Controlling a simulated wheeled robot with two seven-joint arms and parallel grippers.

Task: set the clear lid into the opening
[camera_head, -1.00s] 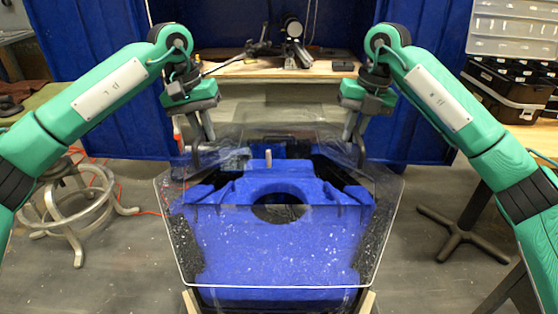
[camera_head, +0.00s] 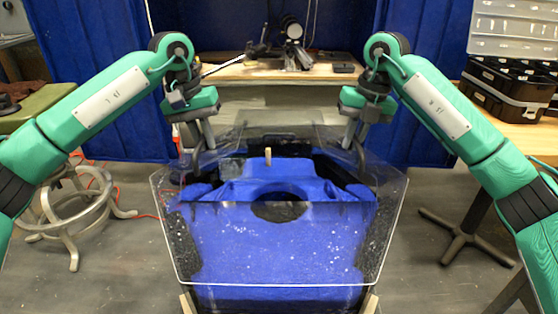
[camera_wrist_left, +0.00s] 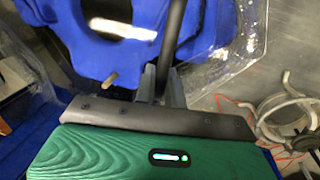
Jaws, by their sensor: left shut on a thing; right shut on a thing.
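The clear lid (camera_head: 174,240) is a large see-through shell with a bright rim and white specks. It spans the blue tank (camera_head: 240,182), which has a round hole in its top and a small tan peg. My left gripper (camera_head: 200,150) is shut on a dark handle at the lid's left side. My right gripper (camera_head: 352,145) is shut on the matching part at the right. In the left wrist view the dark handle (camera_wrist_left: 173,40) runs up from the fingers (camera_wrist_left: 163,85), and the lid's clear edge (camera_wrist_left: 240,55) shows beside it. Whether the lid touches the tank, I cannot tell.
A wooden bench (camera_head: 270,68) with tools stands behind, by blue curtains. A metal-legged stool (camera_head: 65,205) stands at the left. A table with black cases (camera_head: 505,95) is at the right. Grey floor is open around the tank.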

